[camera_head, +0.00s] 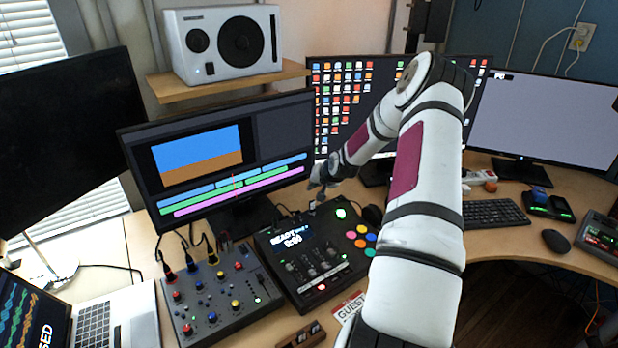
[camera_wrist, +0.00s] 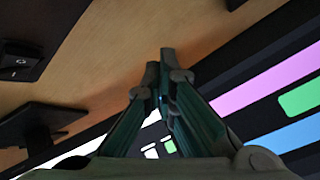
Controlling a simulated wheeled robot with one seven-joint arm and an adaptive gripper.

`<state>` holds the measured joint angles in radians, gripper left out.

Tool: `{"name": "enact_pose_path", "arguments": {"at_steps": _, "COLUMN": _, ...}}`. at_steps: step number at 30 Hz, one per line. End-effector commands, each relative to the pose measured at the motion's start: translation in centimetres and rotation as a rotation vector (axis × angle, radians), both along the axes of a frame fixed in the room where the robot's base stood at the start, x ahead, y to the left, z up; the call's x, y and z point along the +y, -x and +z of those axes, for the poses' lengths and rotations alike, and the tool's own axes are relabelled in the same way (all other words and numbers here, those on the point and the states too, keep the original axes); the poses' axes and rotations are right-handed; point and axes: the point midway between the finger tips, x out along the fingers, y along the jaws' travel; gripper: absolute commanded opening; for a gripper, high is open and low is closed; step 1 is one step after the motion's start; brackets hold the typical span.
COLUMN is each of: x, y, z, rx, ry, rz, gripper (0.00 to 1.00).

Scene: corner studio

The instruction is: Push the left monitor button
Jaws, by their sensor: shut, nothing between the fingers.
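A monitor with a video-editing timeline (camera_head: 285,125) stands left of centre. Its coloured bars also show at the right of the wrist view (camera_wrist: 270,92). A dark-screened monitor (camera_head: 65,135) stands farther left. I cannot tell from the picture which one is the left monitor, and I make out no button on either. My gripper (camera_head: 316,190) is near the lower right corner of the timeline monitor; I cannot tell whether it touches. In the wrist view my gripper (camera_wrist: 160,58) is shut and empty, its fingertips in front of the wooden desk.
A black control panel (camera_head: 335,262) reading READY and a grey mixer (camera_head: 222,300) with cables lie in front of the timeline monitor. An icon-filled monitor (camera_head: 340,105) stands behind my arm. A white speaker (camera_head: 222,45) sits on a shelf. A laptop (camera_head: 95,325) is at lower left.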

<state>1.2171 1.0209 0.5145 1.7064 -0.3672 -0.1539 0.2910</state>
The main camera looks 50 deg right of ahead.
Motion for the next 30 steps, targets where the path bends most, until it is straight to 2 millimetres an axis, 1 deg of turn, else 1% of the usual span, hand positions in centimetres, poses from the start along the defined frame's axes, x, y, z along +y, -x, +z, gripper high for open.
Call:
{"name": "enact_pose_path", "arguments": {"at_steps": 4, "x": 0.0, "y": 0.0, "z": -0.1, "rx": 0.001, "ry": -0.001, "rz": 0.0, "gripper": 0.0}}
{"name": "enact_pose_path", "arguments": {"at_steps": 7, "x": 0.1, "y": 0.3, "z": 0.0, "rx": 0.001, "ry": -0.001, "rz": 0.0, "gripper": 0.0}}
{"name": "enact_pose_path", "arguments": {"at_steps": 24, "x": 1.3, "y": 5.3, "z": 0.1, "rx": 0.001, "ry": -0.001, "rz": 0.001, "gripper": 0.0}}
{"name": "enact_pose_path", "arguments": {"at_steps": 30, "x": 1.5, "y": 5.9, "z": 0.0, "rx": 0.001, "ry": -0.001, "rz": 0.0, "gripper": 0.0}}
